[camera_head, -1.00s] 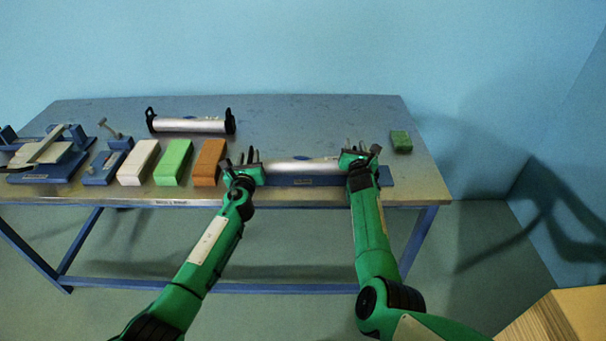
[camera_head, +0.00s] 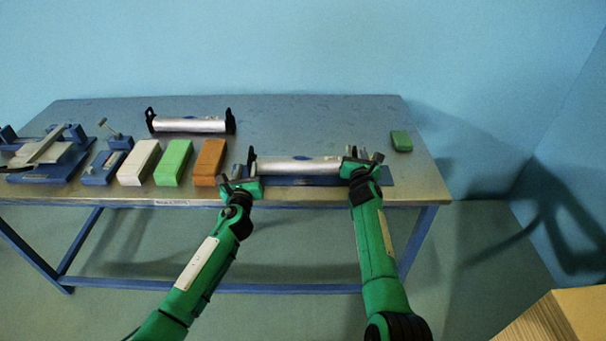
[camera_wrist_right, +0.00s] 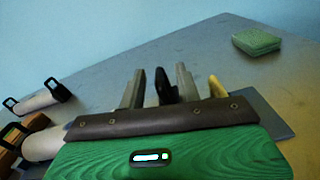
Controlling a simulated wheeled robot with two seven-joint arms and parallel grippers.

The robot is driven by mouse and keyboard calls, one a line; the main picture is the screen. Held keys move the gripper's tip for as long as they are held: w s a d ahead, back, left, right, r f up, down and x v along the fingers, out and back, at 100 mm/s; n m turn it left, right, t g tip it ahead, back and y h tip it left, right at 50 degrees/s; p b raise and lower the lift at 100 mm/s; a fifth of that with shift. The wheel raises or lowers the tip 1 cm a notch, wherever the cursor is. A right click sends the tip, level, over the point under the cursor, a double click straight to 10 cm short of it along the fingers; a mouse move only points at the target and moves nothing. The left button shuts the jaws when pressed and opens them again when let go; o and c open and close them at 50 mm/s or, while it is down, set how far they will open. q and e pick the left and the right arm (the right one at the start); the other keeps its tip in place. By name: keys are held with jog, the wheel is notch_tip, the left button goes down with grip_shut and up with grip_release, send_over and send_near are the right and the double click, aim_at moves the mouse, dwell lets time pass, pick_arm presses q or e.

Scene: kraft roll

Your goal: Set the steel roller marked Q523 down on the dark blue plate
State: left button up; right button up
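A steel roller (camera_head: 298,166) with dark end pieces lies along the dark blue plate (camera_head: 389,178) at the table's front right. Its marking is not readable; I cannot tell whether it is fully seated. My left gripper (camera_head: 238,182) is open and empty, just in front of the roller's left end and apart from it. My right gripper (camera_head: 362,156) is at the roller's right end. In the right wrist view its fingers (camera_wrist_right: 159,86) stand apart with the dark end piece (camera_wrist_right: 164,86) between them, and a gap shows on one side. The gripper body hides much of that end.
White (camera_head: 138,162), green (camera_head: 173,162) and orange (camera_head: 209,162) blocks stand left of my left gripper. A small green block (camera_head: 401,141) lies at right. Blue fixtures (camera_head: 50,155) fill the left end.

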jog(key=s, duration=0.8)
jog(key=shift+s, duration=0.15)
